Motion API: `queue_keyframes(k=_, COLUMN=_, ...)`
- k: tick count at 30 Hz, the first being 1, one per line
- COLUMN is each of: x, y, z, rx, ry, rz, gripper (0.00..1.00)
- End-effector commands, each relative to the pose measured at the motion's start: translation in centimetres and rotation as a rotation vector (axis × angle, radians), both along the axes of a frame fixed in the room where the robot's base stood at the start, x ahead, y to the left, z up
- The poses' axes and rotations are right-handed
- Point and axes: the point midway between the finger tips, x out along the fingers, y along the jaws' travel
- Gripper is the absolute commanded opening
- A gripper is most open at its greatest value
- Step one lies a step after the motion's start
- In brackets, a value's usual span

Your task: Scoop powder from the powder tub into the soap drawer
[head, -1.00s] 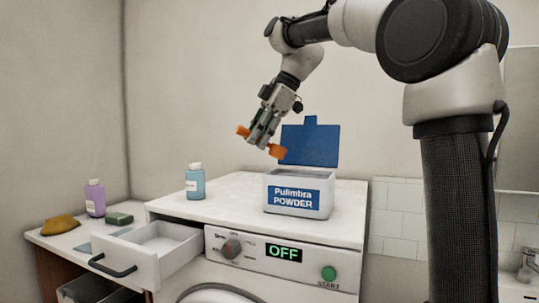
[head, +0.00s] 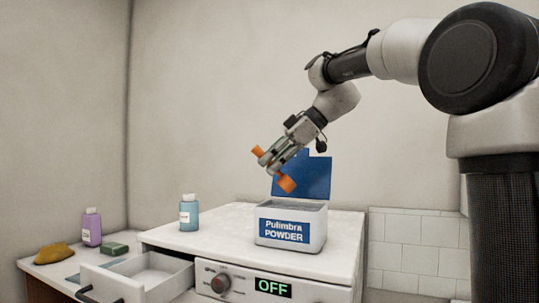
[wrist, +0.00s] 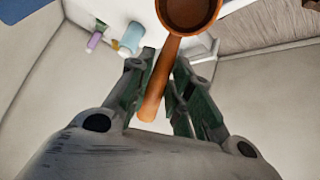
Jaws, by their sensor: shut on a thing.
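My gripper (head: 274,168) is shut on the handle of an orange scoop (head: 287,183). The scoop is held above the powder tub, near its raised lid. In the wrist view the scoop's round bowl (wrist: 188,12) shows at the top edge, with brown shading inside; I cannot tell whether it holds powder. The white powder tub (head: 291,226) stands on the washing machine with its blue lid (head: 303,174) upright at the back. The soap drawer (head: 150,272) is pulled out at the machine's front left and looks empty.
A blue bottle (head: 189,213) stands on the white machine top (head: 215,235) left of the tub. The display reads OFF.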

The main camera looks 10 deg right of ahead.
Motion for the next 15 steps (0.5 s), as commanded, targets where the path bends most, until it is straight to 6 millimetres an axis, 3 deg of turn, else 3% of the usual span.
queue_keyframes(k=11, x=-0.2, y=-1.8, z=-4.4, rx=0.194, ry=-0.017, rz=-0.005, gripper=0.0)
queue_keyframes(k=15, x=-0.3, y=-1.5, z=-5.9, rx=0.113, ry=-0.012, rz=0.004, gripper=0.0)
